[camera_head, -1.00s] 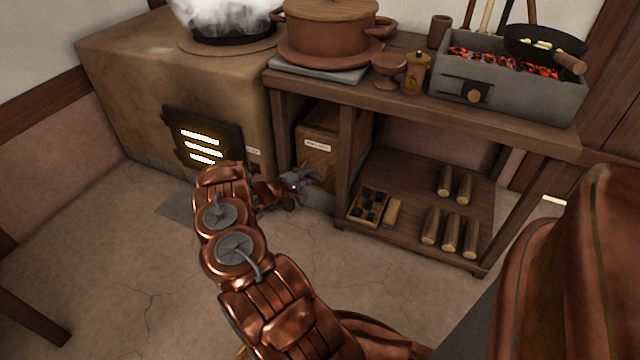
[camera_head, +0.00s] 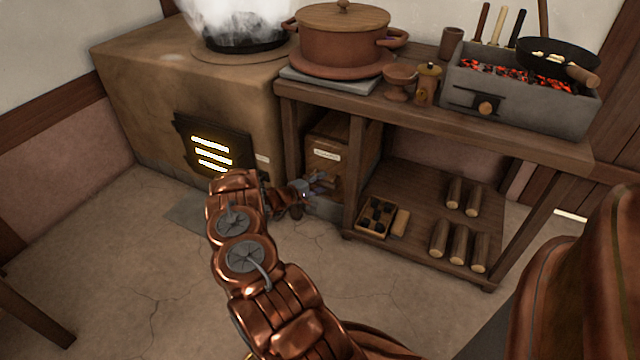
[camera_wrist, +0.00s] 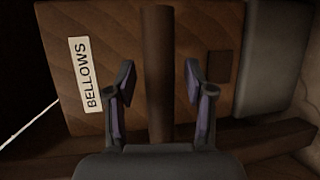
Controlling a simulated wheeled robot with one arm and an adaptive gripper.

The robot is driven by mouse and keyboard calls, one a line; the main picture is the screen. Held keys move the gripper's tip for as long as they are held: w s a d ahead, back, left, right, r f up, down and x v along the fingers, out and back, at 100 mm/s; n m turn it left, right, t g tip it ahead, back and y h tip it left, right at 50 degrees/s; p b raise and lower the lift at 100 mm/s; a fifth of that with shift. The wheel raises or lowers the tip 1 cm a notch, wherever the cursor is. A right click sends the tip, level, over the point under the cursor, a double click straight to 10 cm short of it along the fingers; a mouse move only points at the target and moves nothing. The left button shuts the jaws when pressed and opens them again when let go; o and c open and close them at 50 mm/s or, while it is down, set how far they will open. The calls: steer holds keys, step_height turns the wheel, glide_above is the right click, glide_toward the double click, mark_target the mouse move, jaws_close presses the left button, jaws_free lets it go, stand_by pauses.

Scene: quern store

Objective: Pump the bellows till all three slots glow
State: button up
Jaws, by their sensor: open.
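The bellows (camera_head: 325,155) is a wooden box with a white label, under the left end of the bench beside the clay stove; in the wrist view its label (camera_wrist: 86,75) reads BELLOWS. A dark wooden handle bar (camera_wrist: 158,70) stands in front of the box face. My gripper (camera_head: 316,184) is at the box's front, and in the wrist view its open fingers (camera_wrist: 157,80) lie on either side of the bar with gaps. All three slots (camera_head: 211,153) in the black stove door (camera_head: 238,150) glow bright yellow.
The stove (camera_head: 130,80) carries a steaming dark pan. The bench (camera_head: 420,120) holds a large clay pot and a coal brazier (camera_head: 520,105). Its low shelf (camera_head: 415,195) holds several logs and a box of dark lumps (camera_head: 376,216). A bench post stands close right of my gripper. The floor in front is clear.

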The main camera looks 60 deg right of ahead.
steer(key=v, duration=1.2)
steer(key=shift+r, duration=0.1)
stand_by(1.9)
